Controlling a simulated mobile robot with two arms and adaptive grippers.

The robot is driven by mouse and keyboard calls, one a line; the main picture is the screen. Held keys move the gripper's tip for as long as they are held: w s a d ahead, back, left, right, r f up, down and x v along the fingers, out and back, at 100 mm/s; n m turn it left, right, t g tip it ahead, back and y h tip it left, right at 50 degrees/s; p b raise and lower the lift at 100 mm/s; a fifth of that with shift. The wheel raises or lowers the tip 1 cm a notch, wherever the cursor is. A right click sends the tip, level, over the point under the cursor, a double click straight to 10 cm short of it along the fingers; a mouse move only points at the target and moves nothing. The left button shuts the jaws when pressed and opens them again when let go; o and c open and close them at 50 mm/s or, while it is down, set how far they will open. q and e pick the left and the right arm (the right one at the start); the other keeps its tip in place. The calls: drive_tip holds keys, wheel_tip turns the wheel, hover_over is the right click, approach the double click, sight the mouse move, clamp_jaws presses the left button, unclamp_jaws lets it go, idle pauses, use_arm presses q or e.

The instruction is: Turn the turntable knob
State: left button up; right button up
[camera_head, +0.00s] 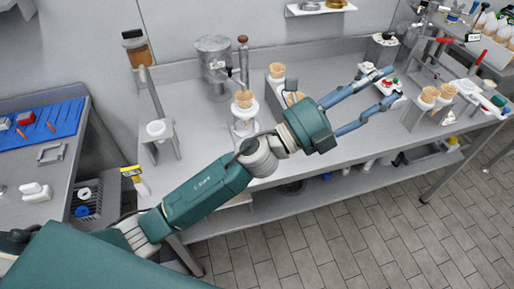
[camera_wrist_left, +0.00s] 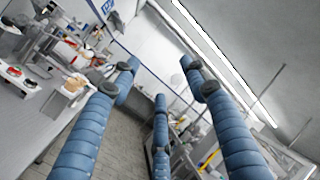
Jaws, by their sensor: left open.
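My left gripper (camera_head: 392,84) reaches across the steel bench from the left in the head view, its blue fingers spread and empty. A small white unit with red and green parts (camera_head: 386,82) shows between and behind the fingertips; contact cannot be told. I cannot tell for sure which part is the turntable knob. A dark-topped white device (camera_head: 385,38) stands behind the fingers at the back of the bench. In the left wrist view the open fingers (camera_wrist_left: 160,62) have nothing between them, and a white unit with a red top (camera_wrist_left: 14,72) lies off to the left. My right gripper is not in view.
The steel bench (camera_head: 340,140) has bare room below my left forearm. Waffle cones in holders (camera_head: 277,71) stand behind my wrist, and more cones (camera_head: 430,94) stand right of the fingers. A metal canister (camera_head: 214,65) stands at the back. A blue mat (camera_head: 50,122) lies far left.

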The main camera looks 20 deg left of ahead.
use_arm(q)
drive_tip(key=s+d+f+m+g+h, duration=0.1)
drive_tip(key=s+d+f+m+g, duration=0.5)
drive_tip(key=m+g, duration=0.6)
wheel_tip(320, 180, down, 10)
drive_tip(key=w+a+m+g+y, duration=0.1)
drive_tip(key=a+m+g+y, duration=0.1)
drive_tip(key=m+y, duration=0.45)
drive_tip(key=w+a+f+m+y, duration=0.1)
drive_tip(key=w+a+f+y, duration=0.15)
drive_tip(key=a, duration=0.45)
drive_tip(key=w+a+f+m+y, duration=0.2)
drive_tip(key=a+f+y, duration=0.2)
drive_tip(key=a, duration=0.2)
drive_tip(key=w+a+r+y, duration=0.25)
drive_tip(key=a+y, duration=0.35)
drive_tip(key=a, duration=1)
drive_tip(key=shift+n, duration=0.45)
drive_tip(key=f+p, duration=0.1)
drive_tip(key=f, duration=0.2)
drive_tip(key=f+p, duration=0.1)
drive_tip(key=f, duration=0.3)
drive_tip(key=w+f+p, duration=0.1)
drive_tip(key=f, duration=0.2)
drive_tip(key=shift+d+f, duration=0.1)
drive_tip(key=shift+f, duration=0.55)
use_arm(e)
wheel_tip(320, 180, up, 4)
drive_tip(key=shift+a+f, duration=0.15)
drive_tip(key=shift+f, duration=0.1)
